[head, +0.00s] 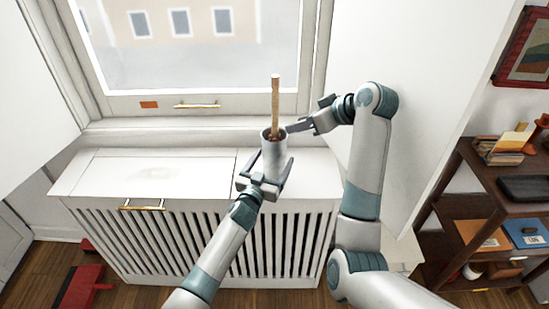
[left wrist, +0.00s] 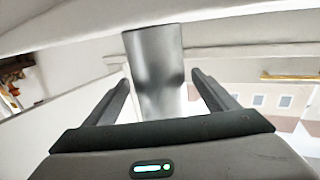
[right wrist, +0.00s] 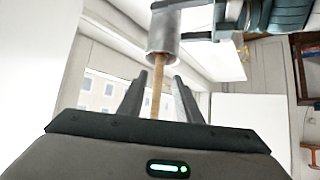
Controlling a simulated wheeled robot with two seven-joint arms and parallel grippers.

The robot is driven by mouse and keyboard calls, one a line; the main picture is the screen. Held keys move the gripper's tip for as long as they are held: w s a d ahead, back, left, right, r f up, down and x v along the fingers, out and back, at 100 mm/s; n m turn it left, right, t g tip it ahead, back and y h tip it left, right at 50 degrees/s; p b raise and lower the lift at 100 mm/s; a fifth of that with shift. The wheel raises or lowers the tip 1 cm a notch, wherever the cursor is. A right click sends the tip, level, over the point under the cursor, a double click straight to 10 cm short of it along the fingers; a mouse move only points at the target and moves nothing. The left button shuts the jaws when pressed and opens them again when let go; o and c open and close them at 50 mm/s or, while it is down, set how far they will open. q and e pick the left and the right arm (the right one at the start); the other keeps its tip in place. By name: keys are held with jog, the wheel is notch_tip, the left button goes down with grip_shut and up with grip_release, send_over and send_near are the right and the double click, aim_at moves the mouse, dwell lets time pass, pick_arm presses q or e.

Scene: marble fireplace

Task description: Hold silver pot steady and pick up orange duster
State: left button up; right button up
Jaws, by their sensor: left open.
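The silver pot (head: 272,152) stands upright on the white sill cabinet, and a wooden handle (head: 275,100) rises from it. My right gripper (head: 292,128) is open just right of the pot's rim. In the right wrist view the handle (right wrist: 156,98) appears between its spread fingers, with the pot (right wrist: 163,32) beyond.
The white cabinet top (head: 160,176) is clear left of the pot. A window (head: 190,45) with a brass handle (head: 197,106) is behind. A brown shelf (head: 485,185) with books and boxes stands right. A red object (head: 80,288) lies on the floor at left.

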pick_arm(q)
jog(key=shift+x, duration=0.8)
jog(key=shift+c, duration=0.3)
jog(key=c, duration=1)
jog(key=shift+c, duration=0.8)
pick_arm(e)
jog(key=shift+o, duration=0.9)
